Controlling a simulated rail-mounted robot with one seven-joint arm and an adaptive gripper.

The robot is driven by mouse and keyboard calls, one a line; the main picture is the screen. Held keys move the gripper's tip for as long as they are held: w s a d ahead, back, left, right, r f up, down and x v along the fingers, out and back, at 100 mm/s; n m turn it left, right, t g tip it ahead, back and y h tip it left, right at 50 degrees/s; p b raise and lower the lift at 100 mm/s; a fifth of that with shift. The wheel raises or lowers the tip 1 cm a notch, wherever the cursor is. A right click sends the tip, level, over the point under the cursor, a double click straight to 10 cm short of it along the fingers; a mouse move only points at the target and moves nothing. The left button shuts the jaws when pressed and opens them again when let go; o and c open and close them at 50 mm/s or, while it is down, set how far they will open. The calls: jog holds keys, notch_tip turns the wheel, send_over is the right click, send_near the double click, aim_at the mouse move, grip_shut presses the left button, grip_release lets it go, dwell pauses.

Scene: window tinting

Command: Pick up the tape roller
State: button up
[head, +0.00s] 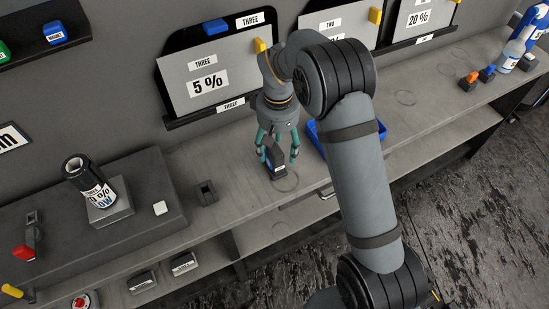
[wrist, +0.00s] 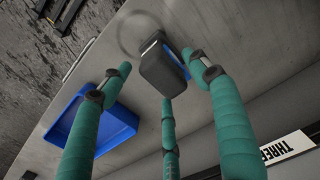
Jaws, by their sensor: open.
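My gripper (head: 277,158) has teal fingers, spread open, and points down over the grey counter. A dark block-shaped object with a white label (head: 276,168), possibly the tape roller, stands on the counter between and just below the fingertips. In the wrist view this dark block (wrist: 163,72) has a blue side and sits between the fingers of my gripper (wrist: 158,70), nearer the right one. No finger clearly grips it; whether the right finger touches it I cannot tell.
A blue tray (wrist: 125,122) lies on the counter beside the gripper. A small black holder (head: 206,193) stands to the left. A dark roll on a grey stand (head: 112,211) is further left. Tint panels (head: 205,83) lean behind the arm. The counter's front edge is close.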

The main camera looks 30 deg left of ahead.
notch_tip(320, 180, down, 5)
jog(key=shift+s+f+p, duration=0.1)
jog(key=shift+p, duration=0.75)
jog(key=c, duration=1.4)
